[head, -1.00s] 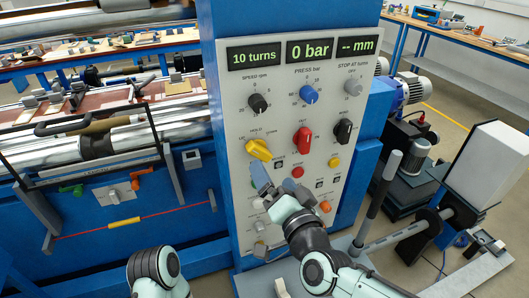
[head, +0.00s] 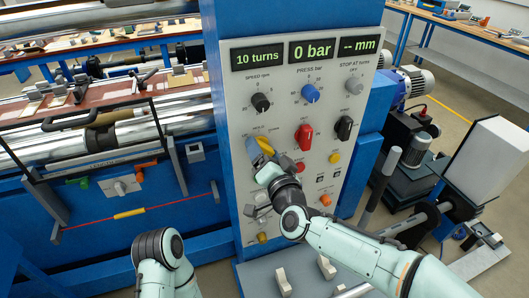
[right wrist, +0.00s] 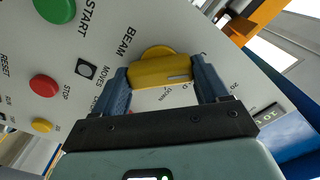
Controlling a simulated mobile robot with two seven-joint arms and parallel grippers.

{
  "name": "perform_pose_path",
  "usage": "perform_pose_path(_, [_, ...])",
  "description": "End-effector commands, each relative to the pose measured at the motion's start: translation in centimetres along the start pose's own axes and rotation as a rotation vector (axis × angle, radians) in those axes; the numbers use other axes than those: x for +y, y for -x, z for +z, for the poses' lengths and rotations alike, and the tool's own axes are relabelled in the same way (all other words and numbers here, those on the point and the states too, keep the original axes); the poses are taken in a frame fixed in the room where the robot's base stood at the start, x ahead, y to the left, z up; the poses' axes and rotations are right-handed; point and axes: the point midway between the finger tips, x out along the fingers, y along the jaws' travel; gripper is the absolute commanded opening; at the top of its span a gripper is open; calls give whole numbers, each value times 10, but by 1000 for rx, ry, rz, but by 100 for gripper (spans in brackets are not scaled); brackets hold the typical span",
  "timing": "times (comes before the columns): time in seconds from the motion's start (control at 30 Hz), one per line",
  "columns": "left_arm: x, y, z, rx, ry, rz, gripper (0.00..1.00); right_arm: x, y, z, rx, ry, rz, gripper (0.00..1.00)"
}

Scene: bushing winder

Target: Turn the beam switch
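The beam switch is a yellow knob (head: 266,147) on the grey control panel, partly hidden behind my right gripper in the head view. In the right wrist view the yellow knob (right wrist: 160,71) lies beside the word BEAM, its bar running across between the two blue fingers. My right gripper (right wrist: 163,80) has its fingers apart, one at each end of the bar; whether they touch it I cannot tell. In the head view the right gripper (head: 260,154) is at the panel. My left arm shows at the bottom, but its gripper is out of view.
A red knob (head: 304,137), a black knob (head: 344,128) and a blue knob (head: 310,93) sit nearby on the panel. A red button (right wrist: 43,86) and a green START button (right wrist: 55,8) show in the right wrist view. The winder's rollers lie left.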

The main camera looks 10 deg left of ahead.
Motion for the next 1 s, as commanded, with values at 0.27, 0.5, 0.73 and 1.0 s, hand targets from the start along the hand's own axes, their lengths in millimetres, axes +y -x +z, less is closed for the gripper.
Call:
perform_pose_path(0.27, [-1,-2,1,-1,0,0,0,0,0,0,0,-10,-1,44])
perform_pose_path(0.5, [-7,-16,4,-8,3,-3,0,1,1,1,2,-96,-2,44])
perform_pose_path(0.73, [-16,-38,8,-17,6,-6,0,2,1,2,2,-269,-2,44])
perform_pose_path(1.0, [-24,-58,10,-24,9,-8,0,2,0,2,2,-498,-2,44])
